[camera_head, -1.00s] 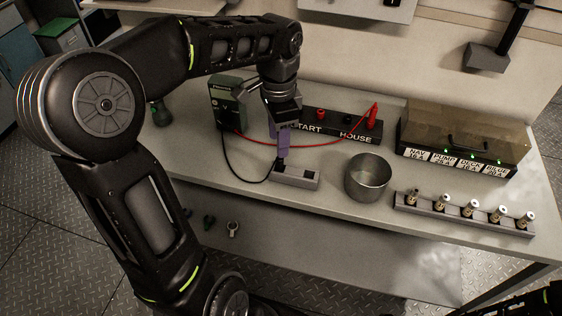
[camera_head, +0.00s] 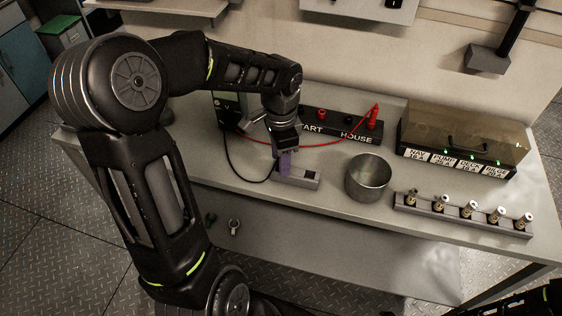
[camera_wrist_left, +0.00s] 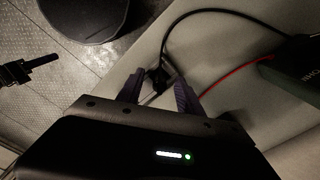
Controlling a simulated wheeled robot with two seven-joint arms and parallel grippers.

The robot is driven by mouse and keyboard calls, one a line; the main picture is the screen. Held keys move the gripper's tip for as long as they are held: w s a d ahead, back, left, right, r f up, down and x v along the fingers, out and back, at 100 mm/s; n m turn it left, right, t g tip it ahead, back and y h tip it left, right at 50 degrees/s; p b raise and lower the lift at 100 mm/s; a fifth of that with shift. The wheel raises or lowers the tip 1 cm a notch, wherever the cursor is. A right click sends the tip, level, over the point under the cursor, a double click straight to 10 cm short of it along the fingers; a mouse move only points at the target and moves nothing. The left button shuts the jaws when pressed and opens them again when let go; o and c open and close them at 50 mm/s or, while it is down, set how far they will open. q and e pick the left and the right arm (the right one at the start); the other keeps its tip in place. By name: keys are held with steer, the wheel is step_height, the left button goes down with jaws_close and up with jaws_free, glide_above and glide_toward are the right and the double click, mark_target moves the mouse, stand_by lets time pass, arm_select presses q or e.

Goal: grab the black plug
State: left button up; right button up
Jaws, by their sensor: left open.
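My left gripper (camera_head: 285,167) has purple fingers and points down at the grey holder block (camera_head: 308,180) on the bench. In the left wrist view the gripper (camera_wrist_left: 159,92) is open, its two fingers apart. The black plug (camera_wrist_left: 156,77) shows between the fingertips, at the end of a black cable (camera_wrist_left: 205,12). I cannot tell whether either finger touches it. In the head view the fingers hide the plug, and the black cable (camera_head: 236,172) runs to that spot.
A metal cup (camera_head: 368,178) stands right of the holder block. Behind are a START/HOUSE panel (camera_head: 330,127) with red and black posts, a red cable (camera_head: 335,142) and a meter box (camera_head: 228,108). A row of fuses (camera_head: 465,212) and a labelled breaker box (camera_head: 460,140) sit farther right.

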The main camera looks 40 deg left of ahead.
arm_select(q)
steer(key=shift+c, duration=0.5)
jaws_close()
stand_by(0.3)
